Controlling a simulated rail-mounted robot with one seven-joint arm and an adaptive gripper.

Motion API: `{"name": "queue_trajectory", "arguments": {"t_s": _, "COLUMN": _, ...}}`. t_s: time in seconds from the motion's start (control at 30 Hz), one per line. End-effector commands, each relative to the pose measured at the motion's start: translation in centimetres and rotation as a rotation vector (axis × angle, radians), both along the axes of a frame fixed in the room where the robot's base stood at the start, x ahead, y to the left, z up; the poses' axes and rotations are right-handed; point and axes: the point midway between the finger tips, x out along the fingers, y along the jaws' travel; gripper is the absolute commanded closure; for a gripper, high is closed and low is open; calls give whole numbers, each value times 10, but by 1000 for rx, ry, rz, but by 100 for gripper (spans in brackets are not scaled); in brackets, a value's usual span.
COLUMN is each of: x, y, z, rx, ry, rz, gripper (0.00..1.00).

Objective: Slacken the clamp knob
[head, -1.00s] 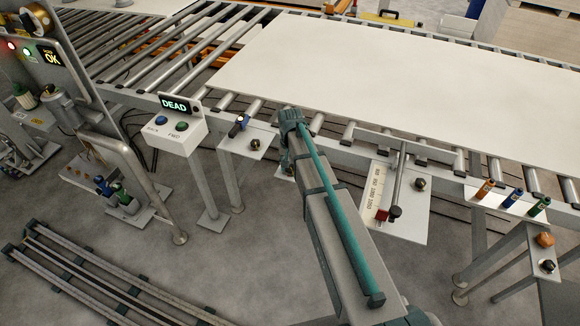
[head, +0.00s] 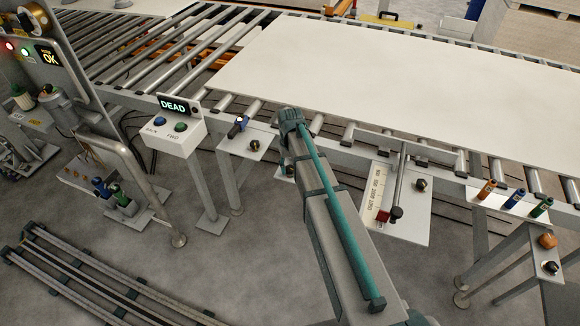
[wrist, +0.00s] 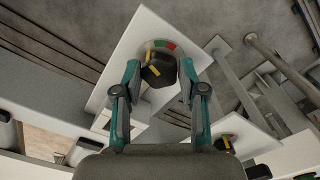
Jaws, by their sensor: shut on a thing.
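The clamp knob (wrist: 158,70) is black with a yellow pointer mark and sits on a white plate (wrist: 143,28) in the wrist view. A red and green arc is printed beside it on the plate. My gripper (wrist: 160,66) has one teal-and-grey finger on each side of the knob and is shut on it. In the head view my arm's end (head: 290,122) is at the conveyor's near edge; the fingers and the knob are hidden behind the arm there.
A panel with a blue lever (head: 238,126) and black knob (head: 254,145) stands left of my arm. A scale plate (head: 408,230) with a slider stands right. A large white board (head: 400,85) lies on the rollers. A button box (head: 178,137) reads DEAD.

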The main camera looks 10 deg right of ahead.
Motion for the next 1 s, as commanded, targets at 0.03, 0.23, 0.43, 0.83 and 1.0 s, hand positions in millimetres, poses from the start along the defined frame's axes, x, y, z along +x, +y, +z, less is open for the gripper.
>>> {"name": "queue_trajectory", "arguments": {"t_s": 0.03, "x": 0, "y": 0, "z": 0, "rx": 0, "ry": -1, "rz": 0, "gripper": 94}}
{"name": "queue_trajectory", "arguments": {"t_s": 0.23, "x": 0, "y": 0, "z": 1, "rx": 0, "ry": -2, "rz": -1, "gripper": 51}}
{"name": "queue_trajectory", "arguments": {"t_s": 0.43, "x": 0, "y": 0, "z": 0, "rx": 0, "ry": -1, "rz": -1, "gripper": 34}}
{"name": "queue_trajectory", "arguments": {"t_s": 0.83, "x": 0, "y": 0, "z": 13, "rx": 0, "ry": -1, "rz": -2, "gripper": 34}}
{"name": "queue_trajectory", "arguments": {"t_s": 1.0, "x": 1, "y": 0, "z": 40, "rx": 0, "ry": -3, "rz": -1, "gripper": 34}}
